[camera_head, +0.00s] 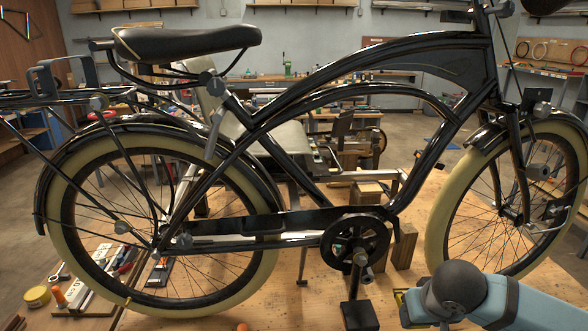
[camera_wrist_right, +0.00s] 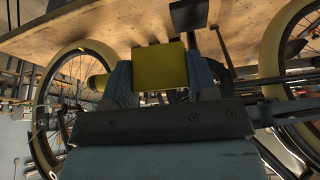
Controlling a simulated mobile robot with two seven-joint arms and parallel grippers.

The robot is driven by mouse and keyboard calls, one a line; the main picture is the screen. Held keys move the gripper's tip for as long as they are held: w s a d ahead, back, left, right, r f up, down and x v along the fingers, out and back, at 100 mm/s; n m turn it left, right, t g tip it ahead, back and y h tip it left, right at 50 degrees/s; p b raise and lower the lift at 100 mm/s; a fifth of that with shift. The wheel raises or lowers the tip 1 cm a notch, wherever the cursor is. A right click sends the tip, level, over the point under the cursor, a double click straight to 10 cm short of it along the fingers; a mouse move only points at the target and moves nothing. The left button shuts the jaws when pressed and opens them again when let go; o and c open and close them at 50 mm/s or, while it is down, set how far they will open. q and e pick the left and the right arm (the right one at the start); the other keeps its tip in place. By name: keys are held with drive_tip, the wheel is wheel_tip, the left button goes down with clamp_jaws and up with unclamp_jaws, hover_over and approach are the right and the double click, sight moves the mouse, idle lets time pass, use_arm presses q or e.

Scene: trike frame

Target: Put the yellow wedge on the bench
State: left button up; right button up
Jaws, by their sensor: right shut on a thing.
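The yellow wedge (camera_wrist_right: 160,66) is held between the two blue-grey fingers of my right gripper (camera_wrist_right: 161,76) in the right wrist view. My right arm comes in at the lower right of the head view, and its gripper (camera_head: 414,308) is low in front of the bike, mostly hidden behind the arm's dark joint. Only a small yellow edge shows there. The wooden bench (camera_head: 215,312) lies under the bike; it also shows at the top of the right wrist view (camera_wrist_right: 120,28). Whether the wedge touches the bench cannot be told. My left gripper is not in view.
A black bike with a rear wheel (camera_head: 62,262), front wheel (camera_head: 437,235) and crank (camera_head: 352,243) stands over the bench. A black pedal (camera_head: 360,315) hangs close left of my right gripper. Tools and a yellow tin (camera_head: 37,296) lie at the left.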

drive_tip(key=w+r, duration=0.3)
drive_tip(key=shift+w, duration=0.1)
drive_tip(key=shift+r, duration=0.3)
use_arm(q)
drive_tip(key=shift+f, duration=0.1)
use_arm(e)
drive_tip(key=shift+f, duration=0.15)
